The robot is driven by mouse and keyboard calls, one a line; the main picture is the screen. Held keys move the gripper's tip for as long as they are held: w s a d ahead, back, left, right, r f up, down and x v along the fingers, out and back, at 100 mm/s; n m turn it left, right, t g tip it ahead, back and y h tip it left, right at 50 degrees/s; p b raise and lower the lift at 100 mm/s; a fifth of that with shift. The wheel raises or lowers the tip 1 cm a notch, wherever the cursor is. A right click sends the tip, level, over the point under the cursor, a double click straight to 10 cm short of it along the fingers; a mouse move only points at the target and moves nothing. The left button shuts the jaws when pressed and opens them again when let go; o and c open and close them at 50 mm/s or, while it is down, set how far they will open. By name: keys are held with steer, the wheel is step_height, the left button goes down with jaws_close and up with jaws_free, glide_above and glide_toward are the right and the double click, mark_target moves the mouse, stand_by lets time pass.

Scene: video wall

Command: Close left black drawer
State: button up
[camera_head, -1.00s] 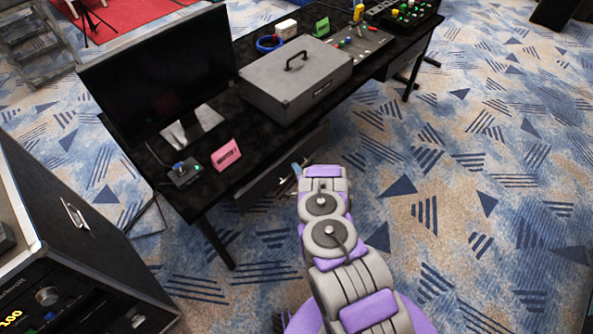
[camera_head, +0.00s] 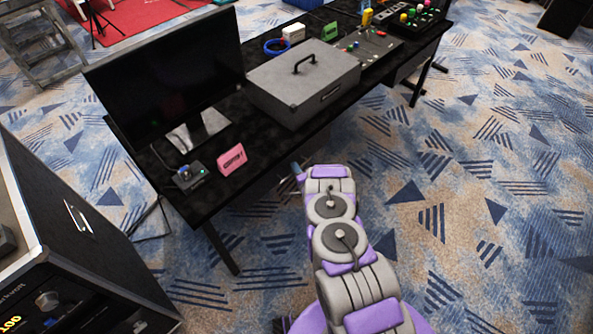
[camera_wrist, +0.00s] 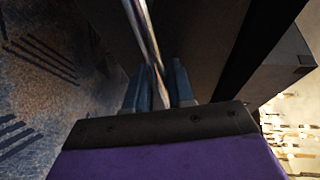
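The black desk (camera_head: 240,170) stands in front of me, with its left drawer under the front edge. In the head view the drawer front is in deep shadow and partly behind my arm, so I cannot tell how far out it sits. My gripper (camera_head: 299,174) is at the desk's front edge, low near the drawer. In the wrist view, my gripper's two blue fingers (camera_wrist: 159,85) stand a little apart, with a thin metallic bar (camera_wrist: 146,28), likely the drawer handle, between them. A dark panel (camera_wrist: 205,40) fills the view beyond. I cannot tell whether the fingers press on the bar.
On the desk are a monitor (camera_head: 170,75), a grey case (camera_head: 303,84), a pink block (camera_head: 232,159) and a small joystick box (camera_head: 187,176). A black flight case (camera_head: 75,225) stands at left. Carpet (camera_head: 480,190) to the right is clear.

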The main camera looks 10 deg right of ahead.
steer(key=shift+w+a+r, duration=0.1)
steer(key=shift+a+r, duration=0.05)
steer(key=shift+a, duration=0.1)
steer(key=shift+d, duration=0.1)
steer(key=shift+d, duration=0.1)
steer(key=p+v, duration=0.5)
steer(key=v, duration=1.2)
steer(key=shift+s, duration=0.25)
